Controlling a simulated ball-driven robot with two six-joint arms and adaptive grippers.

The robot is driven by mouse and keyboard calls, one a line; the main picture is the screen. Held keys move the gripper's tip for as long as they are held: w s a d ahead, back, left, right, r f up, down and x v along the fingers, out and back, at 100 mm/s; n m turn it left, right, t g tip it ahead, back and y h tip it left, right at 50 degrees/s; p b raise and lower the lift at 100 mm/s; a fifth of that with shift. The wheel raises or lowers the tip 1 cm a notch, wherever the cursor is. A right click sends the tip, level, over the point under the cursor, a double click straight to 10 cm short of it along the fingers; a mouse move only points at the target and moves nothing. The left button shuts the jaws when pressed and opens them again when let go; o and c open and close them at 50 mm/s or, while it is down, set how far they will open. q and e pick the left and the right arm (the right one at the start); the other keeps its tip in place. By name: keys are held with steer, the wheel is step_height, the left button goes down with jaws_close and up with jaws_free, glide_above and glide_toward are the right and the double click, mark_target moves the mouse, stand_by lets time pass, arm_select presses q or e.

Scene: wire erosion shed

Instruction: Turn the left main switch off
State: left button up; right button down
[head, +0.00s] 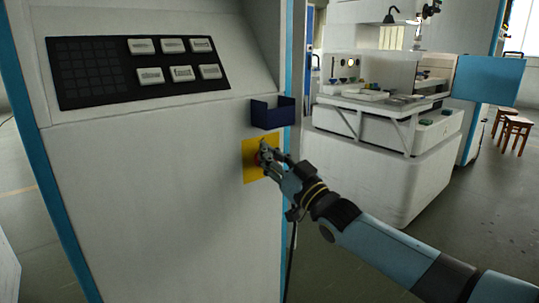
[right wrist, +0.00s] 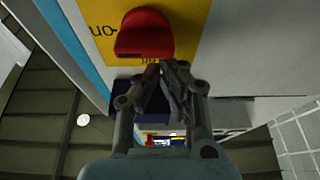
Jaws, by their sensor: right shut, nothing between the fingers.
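The main switch is a red knob (head: 257,159) on a yellow plate (head: 250,174), on the front of the white machine cabinet near its right edge. In the right wrist view the red knob (right wrist: 145,32) is large, on the yellow plate (right wrist: 187,18), with black lettering partly hidden by it. My right gripper (head: 264,148) is at the plate, partly covering the knob. In the wrist view its fingertips (right wrist: 165,68) are together and empty, just below the knob; whether they touch it I cannot tell. My left gripper is not in view.
A dark blue open box (head: 273,113) sticks out of the cabinet just above the switch. A black keypad panel (head: 140,70) is at the upper left. A white workbench machine (head: 385,140) stands behind on the right, with wooden stools (head: 516,128) beyond. Floor at the right is clear.

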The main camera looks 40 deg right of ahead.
steer(key=shift+a+f+n+y, duration=0.15)
steer(key=shift+n+y, duration=0.25)
steer(key=shift+n, duration=0.4)
steer(key=n, duration=0.1)
steer(key=n+y, duration=0.1)
steer(key=n, duration=0.1)
steer(key=shift+a+f, duration=0.2)
steer(key=shift+a, duration=0.05)
steer(key=n, duration=0.1)
steer(key=n+y, duration=0.1)
steer(key=n+g, duration=0.1)
steer(key=n, duration=0.1)
steer(key=shift+a+f+y, duration=0.2)
steer(key=shift+f+y, duration=0.05)
steer(key=shift+y, duration=0.15)
steer(key=n, duration=0.1)
steer(key=n+g, duration=0.1)
steer(key=n, duration=0.1)
steer(key=n+y, duration=0.1)
steer(key=shift+a+f+g, duration=0.2)
steer(key=shift+f+g, duration=0.1)
steer(key=shift+f, duration=0.05)
steer(key=n+p, duration=0.1)
steer(key=n, duration=0.1)
steer(key=n+g, duration=0.1)
steer(key=n, duration=0.1)
steer(key=shift+f+n+y+p, duration=0.3)
steer(key=shift+f+y+p, duration=0.1)
steer(key=shift+f, duration=0.1)
steer(key=shift+s, duration=0.15)
